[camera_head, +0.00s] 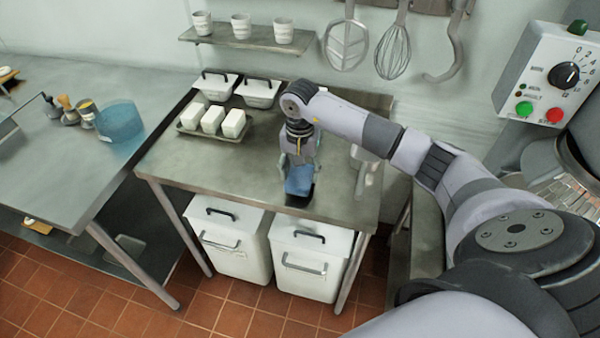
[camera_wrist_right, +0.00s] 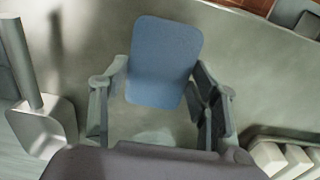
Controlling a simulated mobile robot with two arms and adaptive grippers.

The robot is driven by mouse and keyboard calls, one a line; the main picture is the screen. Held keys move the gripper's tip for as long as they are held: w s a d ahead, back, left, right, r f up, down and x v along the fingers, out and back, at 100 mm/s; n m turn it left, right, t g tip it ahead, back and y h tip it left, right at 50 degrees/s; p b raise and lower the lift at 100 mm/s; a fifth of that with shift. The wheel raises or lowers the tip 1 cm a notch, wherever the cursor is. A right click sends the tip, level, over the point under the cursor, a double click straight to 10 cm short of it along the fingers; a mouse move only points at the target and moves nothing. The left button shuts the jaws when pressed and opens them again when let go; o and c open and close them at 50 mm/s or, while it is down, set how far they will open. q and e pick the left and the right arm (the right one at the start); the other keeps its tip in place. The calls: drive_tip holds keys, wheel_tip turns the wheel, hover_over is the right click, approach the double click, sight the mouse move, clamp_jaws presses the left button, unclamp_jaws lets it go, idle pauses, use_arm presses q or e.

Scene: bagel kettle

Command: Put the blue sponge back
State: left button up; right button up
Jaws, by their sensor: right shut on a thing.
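My right gripper (camera_head: 298,168) points down over the steel table (camera_head: 260,165), near its front edge. It is shut on the blue sponge (camera_head: 299,181), which sticks out below the fingers. In the right wrist view, the sponge (camera_wrist_right: 165,50) sits between the two fingers (camera_wrist_right: 161,80) as a flat blue block with rounded corners. A dark patch (camera_head: 299,200) shows just below the sponge in the head view; I cannot tell if it is shadow or a holder, or whether the sponge touches the table. My left gripper is not in view.
A tray (camera_head: 184,128) with white blocks stands left on the table, with two lidded white containers (camera_head: 260,92) behind. White bins (camera_head: 310,262) stand below. The table's middle is clear.

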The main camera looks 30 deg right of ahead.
drive_tip(key=shift+f, duration=0.95)
drive_tip(key=shift+f, duration=0.1)
drive_tip(key=shift+f, duration=0.1)
drive_tip(key=o, duration=1.6)
drive_tip(key=shift+c, duration=0.2)
